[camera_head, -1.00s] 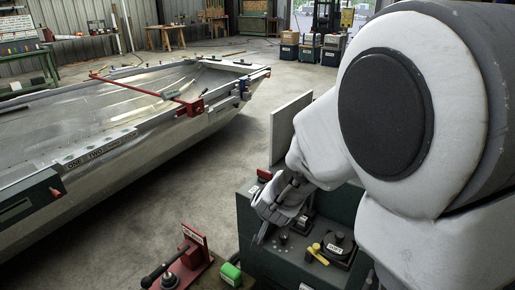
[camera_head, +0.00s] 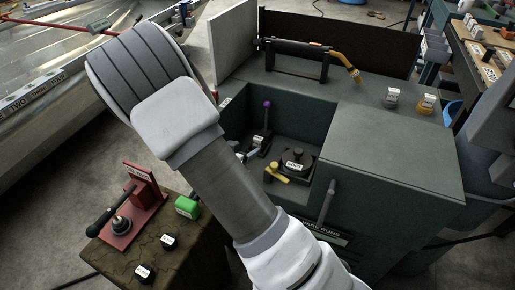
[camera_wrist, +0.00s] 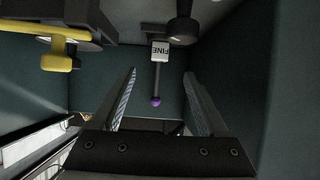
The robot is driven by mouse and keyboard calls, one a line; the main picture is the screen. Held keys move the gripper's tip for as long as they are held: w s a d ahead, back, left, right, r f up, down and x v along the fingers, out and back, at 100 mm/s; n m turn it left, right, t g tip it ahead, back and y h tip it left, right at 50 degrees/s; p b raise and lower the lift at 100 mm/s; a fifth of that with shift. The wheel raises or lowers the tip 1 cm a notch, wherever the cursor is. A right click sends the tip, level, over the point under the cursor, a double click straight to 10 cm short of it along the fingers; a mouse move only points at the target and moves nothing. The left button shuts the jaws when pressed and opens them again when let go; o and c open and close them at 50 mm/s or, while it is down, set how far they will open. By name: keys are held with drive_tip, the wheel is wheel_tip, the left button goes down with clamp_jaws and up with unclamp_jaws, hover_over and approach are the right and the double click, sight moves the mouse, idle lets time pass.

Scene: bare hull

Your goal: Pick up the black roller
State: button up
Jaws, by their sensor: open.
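Two small black cylinders with white labels stand on a low brown stand at lower left in the head view: one black cylinder (camera_head: 169,241) and another nearer black cylinder (camera_head: 145,272). I cannot tell which thing, if any, is the black roller. My gripper (camera_wrist: 160,75) is open and empty in the wrist view. Between its fingers shows a lever with a purple knob (camera_wrist: 155,101) and a white block marked FINE (camera_wrist: 160,51). A dark rounded part (camera_wrist: 183,27) hangs at the top. In the head view my arm mostly hides the gripper.
A dark green cabinet recess holds a black round piece labelled SOFT (camera_head: 297,164) and a yellow handle (camera_head: 277,174).

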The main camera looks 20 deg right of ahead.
sight(257, 142)
drive_tip(key=b+x, duration=0.2)
drive_tip(key=x, duration=0.4)
drive_tip(key=shift+w+d+f, duration=0.15)
drive_tip(key=shift+w+d, duration=0.05)
drive_tip(key=b+x, duration=0.2)
drive_tip(key=x, duration=0.2)
drive_tip(key=shift+d, duration=0.1)
drive_tip(key=shift+w+d+f, duration=0.2)
drive_tip(key=shift+w+d, duration=0.15)
drive_tip(key=shift+w, duration=0.05)
clamp_jaws()
